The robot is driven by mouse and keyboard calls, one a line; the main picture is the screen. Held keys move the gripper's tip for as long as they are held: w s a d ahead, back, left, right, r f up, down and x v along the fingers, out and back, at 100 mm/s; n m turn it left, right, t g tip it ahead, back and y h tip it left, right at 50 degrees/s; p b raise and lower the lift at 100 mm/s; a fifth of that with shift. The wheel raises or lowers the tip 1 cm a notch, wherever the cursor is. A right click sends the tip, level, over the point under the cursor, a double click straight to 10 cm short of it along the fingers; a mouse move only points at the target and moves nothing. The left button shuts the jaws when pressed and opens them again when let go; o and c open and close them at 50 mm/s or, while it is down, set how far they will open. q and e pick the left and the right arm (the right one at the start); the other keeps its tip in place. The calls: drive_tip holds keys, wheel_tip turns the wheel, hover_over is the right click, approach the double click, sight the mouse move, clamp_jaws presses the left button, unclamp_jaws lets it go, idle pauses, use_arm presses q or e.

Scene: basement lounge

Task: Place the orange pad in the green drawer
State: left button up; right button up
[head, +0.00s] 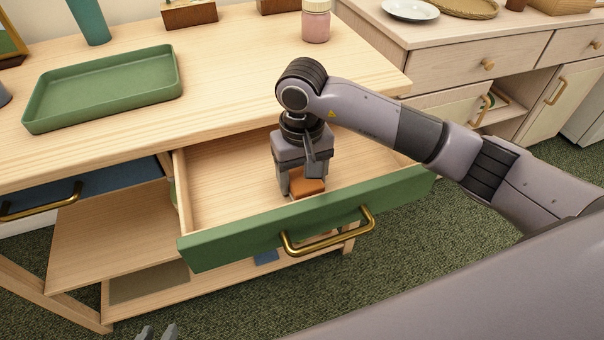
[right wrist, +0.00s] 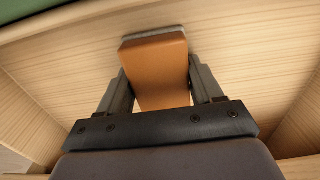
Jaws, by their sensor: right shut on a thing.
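The green-fronted drawer (head: 218,246) stands open under the wooden table top in the head view. My right gripper (head: 306,190) points down inside the drawer, near its front. It is shut on the orange pad (head: 308,186). In the right wrist view the pad (right wrist: 158,70) sits between both fingers of the gripper (right wrist: 160,85), with the drawer's wooden inside around it. I cannot tell whether the pad touches the drawer floor. Only the tips of my left gripper (head: 157,332) show at the bottom edge of the head view, and their opening is unclear.
A blue drawer (head: 100,185) is at the left. A brass handle (head: 330,240) sticks out from the green drawer front. A cabinet (head: 430,60) stands at the right.

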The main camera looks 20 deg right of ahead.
sight(302, 175)
drive_tip(key=shift+f+b, duration=0.2)
drive_tip(key=shift+b, duration=0.1)
drive_tip(key=o, duration=1.3)
drive_tip(key=shift+r, duration=0.1)
drive_tip(key=shift+r+p, duration=0.25)
drive_tip(key=shift+p, duration=0.15)
wheel_tip(302, 175, up, 12)
drive_tip(key=shift+f+p, duration=0.1)
drive_tip(key=shift+p, duration=0.2)
drive_tip(key=shift+s, duration=0.1)
